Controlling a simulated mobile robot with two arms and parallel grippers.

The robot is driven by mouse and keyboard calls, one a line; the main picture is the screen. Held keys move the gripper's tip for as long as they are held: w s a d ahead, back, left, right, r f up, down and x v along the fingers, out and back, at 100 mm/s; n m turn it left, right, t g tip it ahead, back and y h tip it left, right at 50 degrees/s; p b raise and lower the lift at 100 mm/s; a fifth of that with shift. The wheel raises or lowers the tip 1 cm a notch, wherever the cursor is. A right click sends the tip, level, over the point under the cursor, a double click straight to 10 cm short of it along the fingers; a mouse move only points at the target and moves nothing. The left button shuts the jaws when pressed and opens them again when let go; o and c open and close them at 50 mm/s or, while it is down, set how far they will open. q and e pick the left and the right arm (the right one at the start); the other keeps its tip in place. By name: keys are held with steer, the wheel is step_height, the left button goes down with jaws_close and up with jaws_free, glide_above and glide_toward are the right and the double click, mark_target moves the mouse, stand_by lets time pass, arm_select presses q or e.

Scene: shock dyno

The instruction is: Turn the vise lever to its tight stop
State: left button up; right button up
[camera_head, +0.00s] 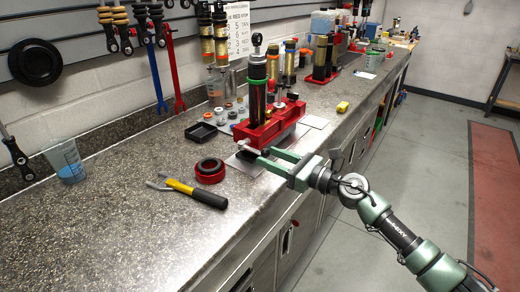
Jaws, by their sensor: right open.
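The vise lever looks like a pale metal bar (249,148) low on the vise's near side. My right gripper (264,156), with green fingers, reaches in from the right. It is open, with its fingertips close to the lever's right end. I cannot tell whether they touch it. My left gripper is not in view.
Near the vise lie a red-and-black ring (210,171), a yellow-handled tool (196,192) and a black tray (201,132). A cup with blue liquid (67,162) stands at the left. Tools hang on the wall. The counter's front left is clear.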

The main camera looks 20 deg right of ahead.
mark_target(261, 152)
steer(key=x, duration=0.3)
steer(key=shift+w+a, duration=0.1)
steer(key=shift+w, duration=0.25)
steer(key=shift+w+a+f, duration=0.1)
steer(key=shift+a, duration=0.05)
jaws_close()
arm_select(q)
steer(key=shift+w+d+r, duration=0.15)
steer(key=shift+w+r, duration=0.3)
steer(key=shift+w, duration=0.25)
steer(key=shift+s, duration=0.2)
